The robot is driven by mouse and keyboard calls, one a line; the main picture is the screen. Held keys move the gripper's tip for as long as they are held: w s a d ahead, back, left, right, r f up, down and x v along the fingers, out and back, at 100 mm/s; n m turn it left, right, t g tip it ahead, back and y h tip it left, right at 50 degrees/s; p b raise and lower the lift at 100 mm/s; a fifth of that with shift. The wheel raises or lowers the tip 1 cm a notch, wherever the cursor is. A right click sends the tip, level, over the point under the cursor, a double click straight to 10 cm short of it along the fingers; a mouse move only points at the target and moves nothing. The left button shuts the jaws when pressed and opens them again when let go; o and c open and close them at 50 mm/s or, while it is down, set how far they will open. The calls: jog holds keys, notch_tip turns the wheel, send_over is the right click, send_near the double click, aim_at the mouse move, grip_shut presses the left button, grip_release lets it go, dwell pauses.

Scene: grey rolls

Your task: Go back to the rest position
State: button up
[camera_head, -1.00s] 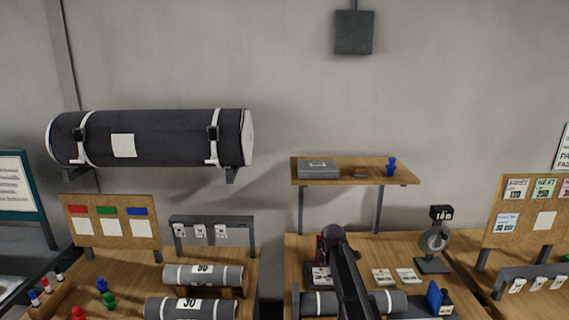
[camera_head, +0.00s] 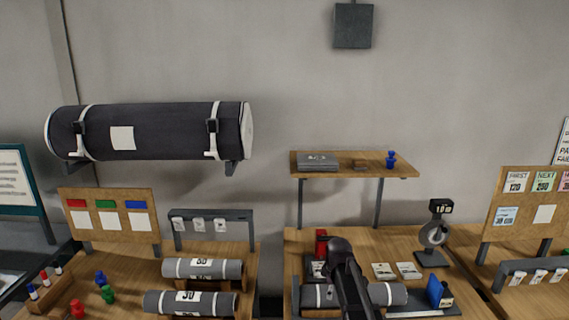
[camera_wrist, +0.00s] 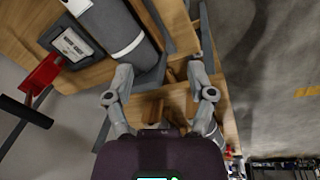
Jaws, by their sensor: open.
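My gripper (camera_wrist: 160,92) is open and empty in the wrist view, its two grey fingers apart. A grey roll with a white band (camera_wrist: 108,28) lies just beyond the fingertips, apart from them. In the head view my dark arm stands over the right table (camera_head: 415,243) and covers the middle of a grey roll (camera_head: 390,294) lying there. My fingers are hidden behind the arm in the head view.
Two grey rolls (camera_head: 203,269) (camera_head: 190,303) lie on the left table among coloured pegs. A wooden shelf (camera_head: 340,171) with small items hangs above the right table. A dial stand (camera_head: 433,258) is to the right of my arm. A large dark roll (camera_head: 150,132) is strapped to the wall.

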jog(key=s+f+m+g+b, duration=0.1)
jog(key=s+f+m+b, duration=0.2)
jog(key=s+m, duration=0.3)
jog(key=s+d+f+m+g+b, duration=0.1)
jog(key=s+f+m+b, duration=0.2)
jog(key=s, duration=1.2)
jog(key=shift+d+f+m, duration=0.15)
jog(key=shift+f+m, duration=0.55)
jog(key=shift+m, duration=1.2)
